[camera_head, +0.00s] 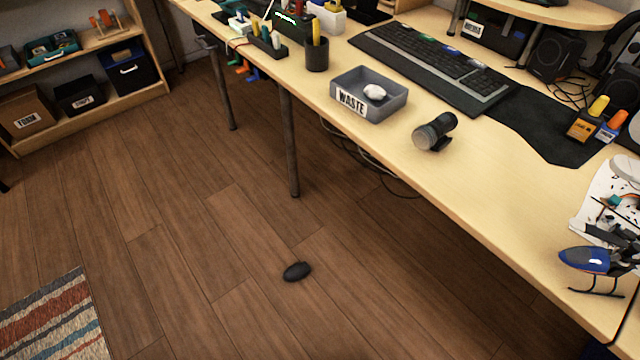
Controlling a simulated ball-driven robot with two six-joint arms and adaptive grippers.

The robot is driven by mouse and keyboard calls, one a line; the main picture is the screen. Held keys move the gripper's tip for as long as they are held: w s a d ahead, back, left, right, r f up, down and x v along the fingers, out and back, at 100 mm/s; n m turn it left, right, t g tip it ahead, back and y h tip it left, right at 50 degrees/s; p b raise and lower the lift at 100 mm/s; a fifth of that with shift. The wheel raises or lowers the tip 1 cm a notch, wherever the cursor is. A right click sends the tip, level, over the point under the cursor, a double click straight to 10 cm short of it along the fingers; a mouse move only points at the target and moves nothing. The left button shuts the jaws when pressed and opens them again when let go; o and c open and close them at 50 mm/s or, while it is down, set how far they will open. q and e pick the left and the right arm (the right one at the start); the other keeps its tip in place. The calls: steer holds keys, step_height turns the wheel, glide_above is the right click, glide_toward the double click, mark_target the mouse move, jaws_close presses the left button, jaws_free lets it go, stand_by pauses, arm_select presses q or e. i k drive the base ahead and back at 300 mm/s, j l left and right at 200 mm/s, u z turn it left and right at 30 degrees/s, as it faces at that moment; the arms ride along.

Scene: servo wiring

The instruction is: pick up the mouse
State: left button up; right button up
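A small black computer mouse (297,271) lies on the brown wooden floor, in the lower middle of the head view. It is clear of the desk legs, and nothing touches it. Neither of my grippers shows in the head view, so I cannot see whether they are open or shut.
A long light-wood desk (490,185) runs along the right, its metal leg (289,140) behind the mouse. On it are a grey WASTE tray (392,104), a flashlight (434,132), a keyboard (430,62) and a toy helicopter (590,262). A striped rug (50,318) lies lower left. Floor around the mouse is free.

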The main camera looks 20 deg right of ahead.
mark_target(295, 273)
steer(key=i+j, duration=0.7)
steer(key=i+j+z, duration=0.15)
steer(key=z, duration=0.25)
steer(key=i+j+z, duration=0.15)
steer(key=j+z, duration=0.25)
steer(key=i+j+z, duration=0.1)
steer(key=z, duration=0.3)
